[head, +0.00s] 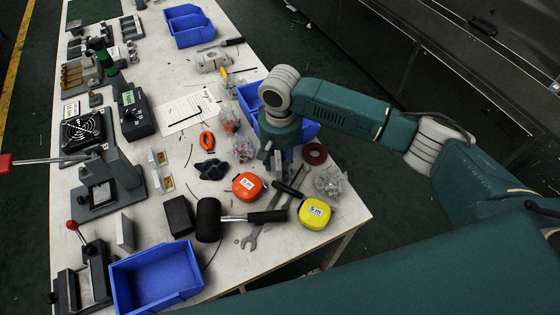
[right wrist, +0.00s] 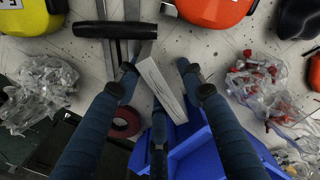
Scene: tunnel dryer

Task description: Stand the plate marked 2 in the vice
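A thin pale grey plate (right wrist: 162,88) lies between the spread fingers of my right gripper (right wrist: 157,78) in the right wrist view. Gaps show between the plate and the two upper fingers; I cannot tell whether the lower finger touches it. No number is readable on it. In the head view my right gripper (head: 283,160) points down at the table near the orange tape measure. A dark vice-like fixture (head: 82,278) with a red-knobbed lever stands at the lower left. A grey plate (head: 124,232) stands upright beside it. My left gripper is out of view.
A blue bin (head: 155,278), a black block (head: 180,215), a mallet (head: 209,220), an orange tape measure (head: 247,186) and a yellow one (head: 314,213) crowd the near table. A dark press (head: 108,187) stands at left. Another blue bin (head: 250,100) lies behind my right gripper.

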